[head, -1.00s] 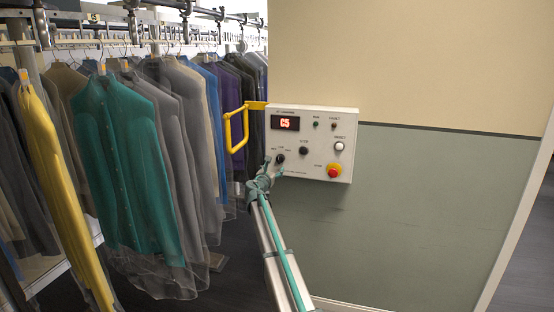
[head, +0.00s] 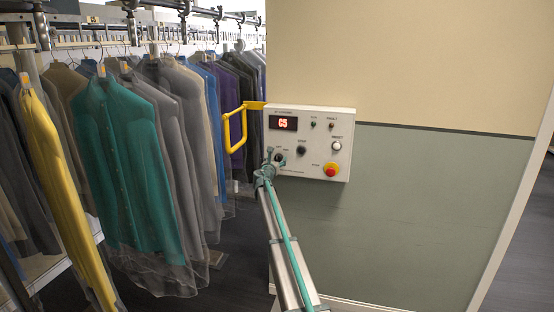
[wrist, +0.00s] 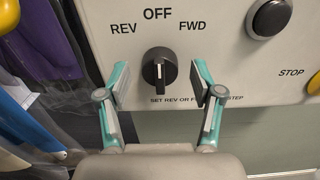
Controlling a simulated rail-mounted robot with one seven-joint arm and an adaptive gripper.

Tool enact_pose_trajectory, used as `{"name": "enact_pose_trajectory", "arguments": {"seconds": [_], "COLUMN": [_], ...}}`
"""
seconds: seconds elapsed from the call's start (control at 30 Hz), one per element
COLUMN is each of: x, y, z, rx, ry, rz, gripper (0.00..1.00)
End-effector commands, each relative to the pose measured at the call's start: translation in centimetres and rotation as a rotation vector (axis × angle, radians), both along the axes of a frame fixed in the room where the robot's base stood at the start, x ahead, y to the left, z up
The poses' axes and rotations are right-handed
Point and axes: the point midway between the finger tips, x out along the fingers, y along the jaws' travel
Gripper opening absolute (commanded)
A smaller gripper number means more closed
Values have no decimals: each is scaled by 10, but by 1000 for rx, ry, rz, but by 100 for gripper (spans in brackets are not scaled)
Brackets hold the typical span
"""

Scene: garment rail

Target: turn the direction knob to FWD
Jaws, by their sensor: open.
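The direction knob (wrist: 159,70) is round and black, with REV at its upper left, OFF above and FWD at its upper right in the wrist view. A pale mark runs upright on the knob's lower middle. The knob also shows small on the control panel (head: 312,116) in the head view. My gripper (wrist: 161,84) is open, one teal-backed finger on each side of the knob. Gaps show between both finger pads and the knob. I cannot tell how far the fingertips are from the panel face.
A yellow handle (head: 236,143) juts out left of the panel. Bagged garments (head: 130,170) hang further left.

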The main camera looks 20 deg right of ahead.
Motion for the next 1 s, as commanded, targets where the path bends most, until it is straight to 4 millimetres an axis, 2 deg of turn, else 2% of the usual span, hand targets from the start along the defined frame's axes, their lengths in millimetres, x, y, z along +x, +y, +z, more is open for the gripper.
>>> {"name": "enact_pose_trajectory", "arguments": {"seconds": [0.1,0.37,0.7,0.73,1.0], "x": [6,6,6,6,6], "y": [-4,-5,-5,-5,-5], "z": [0,-1,-1,-1,-2], "rx": [1,1,1,1,24], "ry": [-1,-1,-1,-1,-19], "rz": [0,1,1,1,0], "gripper": [66,66,9,7,7]}}
